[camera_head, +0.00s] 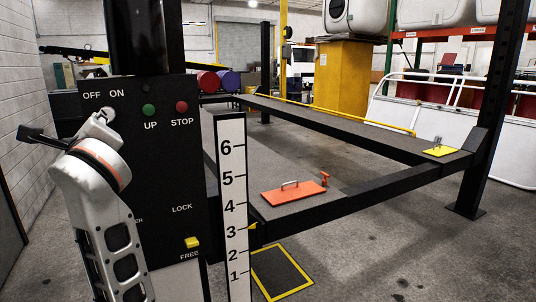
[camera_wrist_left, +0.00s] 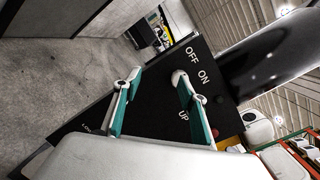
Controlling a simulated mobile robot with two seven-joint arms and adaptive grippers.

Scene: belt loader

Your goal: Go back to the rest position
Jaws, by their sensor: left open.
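My left gripper (camera_wrist_left: 157,76) is open, and nothing shows between its two teal-padded fingers in the left wrist view. It is in front of the black control panel (camera_head: 160,165), close to the OFF/ON switch. The switch's pale round knob (camera_wrist_left: 180,78) shows by the tip of the right-hand finger; I cannot tell whether they touch. In the head view my left arm covers the panel's left side and partly hides the knob. The green UP button (camera_head: 149,110) and red STOP button (camera_head: 182,106) are uncovered. My right gripper is in neither view.
A numbered height scale (camera_head: 233,200) stands beside the panel. The lift's runway (camera_head: 330,135) sits raised, with an orange plate (camera_head: 293,192) and a yellow plate (camera_head: 440,150) on it. A black post (camera_head: 492,110) stands right. Concrete floor (camera_head: 400,260) is clear in front.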

